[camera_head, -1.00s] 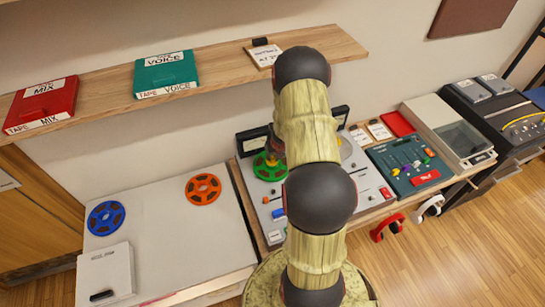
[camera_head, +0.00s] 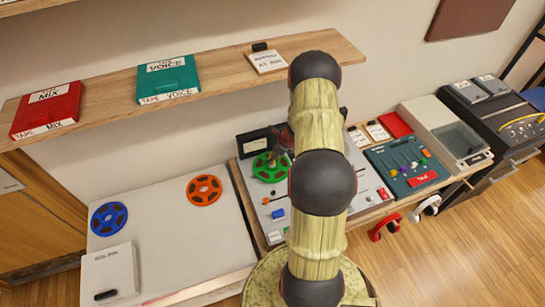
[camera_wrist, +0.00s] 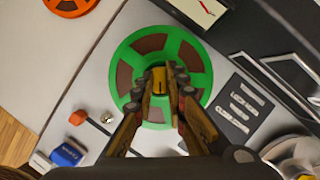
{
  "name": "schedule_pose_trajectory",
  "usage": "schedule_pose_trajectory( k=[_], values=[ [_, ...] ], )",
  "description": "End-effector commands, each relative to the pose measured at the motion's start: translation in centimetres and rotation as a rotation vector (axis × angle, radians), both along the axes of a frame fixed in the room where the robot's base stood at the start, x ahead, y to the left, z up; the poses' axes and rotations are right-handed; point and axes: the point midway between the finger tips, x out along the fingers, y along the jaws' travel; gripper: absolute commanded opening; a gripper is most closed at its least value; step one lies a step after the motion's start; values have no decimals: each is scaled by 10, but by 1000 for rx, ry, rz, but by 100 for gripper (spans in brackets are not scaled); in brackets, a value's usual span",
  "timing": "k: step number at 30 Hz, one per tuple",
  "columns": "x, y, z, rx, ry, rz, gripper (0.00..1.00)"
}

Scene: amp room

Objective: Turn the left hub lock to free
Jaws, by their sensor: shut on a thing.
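The left hub of the tape machine carries a green reel (camera_head: 270,168), which also shows in the wrist view (camera_wrist: 122,80). At its middle is a yellow hub lock (camera_wrist: 158,77), partly covered by my fingers. My gripper (camera_wrist: 161,76) is shut on the hub lock from above, one finger on each side. In the head view my gripper (camera_head: 281,147) is over the reel, largely hidden by my arm. The lock's exact turn angle is hard to read. The machine's right hub is mostly hidden behind my arm.
A blue knob (camera_wrist: 66,154) and an orange knob (camera_wrist: 78,117) sit beside the reel. A meter (camera_head: 254,143) stands behind it. Blue (camera_head: 109,218) and orange (camera_head: 204,190) reels lie left on the pale table. A shelf (camera_head: 225,77) runs above; a mixer (camera_head: 408,166) stands right.

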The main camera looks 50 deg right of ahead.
Motion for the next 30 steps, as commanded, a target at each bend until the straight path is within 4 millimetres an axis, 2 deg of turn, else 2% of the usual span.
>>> schedule_pose_trajectory(
  k=[18, 30],
  values=[
    [2, -4, -2, -1, -1, 576, 0],
    [3, -4, -1, -1, 0, 834, 0]
  ],
)
